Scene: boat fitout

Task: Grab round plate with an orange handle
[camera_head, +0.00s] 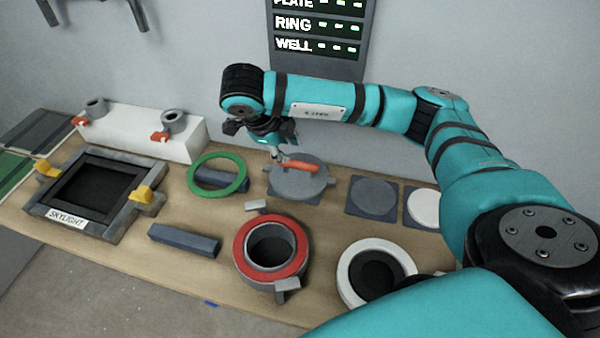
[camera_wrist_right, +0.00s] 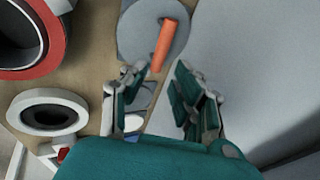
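The round grey plate (camera_head: 313,184) with an orange handle (camera_head: 301,166) lies at the back of the wooden bench in the head view. In the right wrist view the plate (camera_wrist_right: 132,35) is at the top, with the orange handle (camera_wrist_right: 165,45) standing out from its face. My right gripper (camera_head: 277,150) is at the handle's left end in the head view. In the right wrist view my right gripper (camera_wrist_right: 160,80) has its fingers spread, with the handle just beyond the tips and nothing clearly held. My left gripper is not visible.
A green ring (camera_head: 241,172) lies left of the plate, and a red-rimmed ring (camera_head: 240,252) stands in front. Flat grey (camera_head: 373,211) and white (camera_head: 424,206) discs are to the right. A white-ringed well (camera_head: 352,285), a skylight frame (camera_head: 118,223) and a white block (camera_head: 190,145) also occupy the bench.

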